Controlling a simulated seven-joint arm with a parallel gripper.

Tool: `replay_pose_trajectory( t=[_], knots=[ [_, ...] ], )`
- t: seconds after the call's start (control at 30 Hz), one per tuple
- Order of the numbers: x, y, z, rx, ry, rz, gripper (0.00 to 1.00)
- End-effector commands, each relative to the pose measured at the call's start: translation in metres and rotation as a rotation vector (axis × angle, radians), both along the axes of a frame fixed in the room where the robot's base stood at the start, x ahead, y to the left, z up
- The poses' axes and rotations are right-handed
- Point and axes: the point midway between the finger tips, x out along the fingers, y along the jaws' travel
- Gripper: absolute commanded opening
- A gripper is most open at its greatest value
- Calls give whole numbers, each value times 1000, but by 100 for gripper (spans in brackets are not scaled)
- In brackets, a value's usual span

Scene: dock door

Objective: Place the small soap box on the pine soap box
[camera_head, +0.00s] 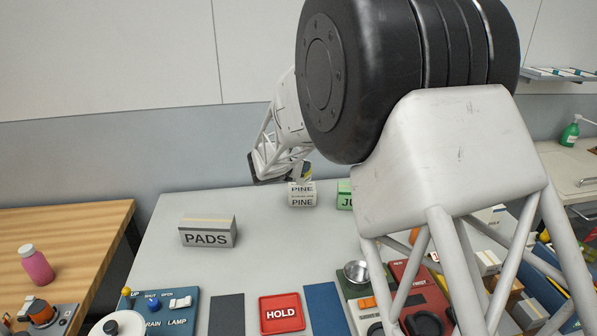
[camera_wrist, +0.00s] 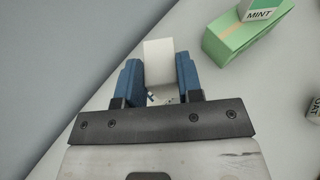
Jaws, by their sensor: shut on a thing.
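In the head view a small soap box (camera_head: 301,188) with a PINE label shows directly above the pine soap box (camera_head: 302,202), a pale box also labelled PINE. The two look lined up; I cannot tell whether the small box rests on the lower one or is just above it. My gripper (camera_head: 304,174) is right over them, partly hidden by my arm. In the wrist view my gripper (camera_wrist: 158,80) has its blue fingers shut on the sides of the white small box (camera_wrist: 158,60). The lower box cannot be told apart there.
A green box (camera_head: 344,195) stands close to the right; in the wrist view it carries a small MINT box (camera_wrist: 260,12). A grey PADS box (camera_head: 207,232) stands to the left. A red HOLD tray (camera_head: 282,313) is in front. The grey table between is clear.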

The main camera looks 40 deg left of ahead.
Motion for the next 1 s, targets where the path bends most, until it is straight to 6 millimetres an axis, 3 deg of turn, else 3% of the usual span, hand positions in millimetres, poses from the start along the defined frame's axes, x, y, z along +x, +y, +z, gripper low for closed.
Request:
replay_pose_trajectory(
  t=[0.3, 0.73, 1.0],
  knots=[
    [19, 19, -3, 1, 0, -1, 8],
    [20, 21, -4, 1, 0, -1, 8],
    [20, 21, -27, 0, 1, -1, 8]
  ],
)
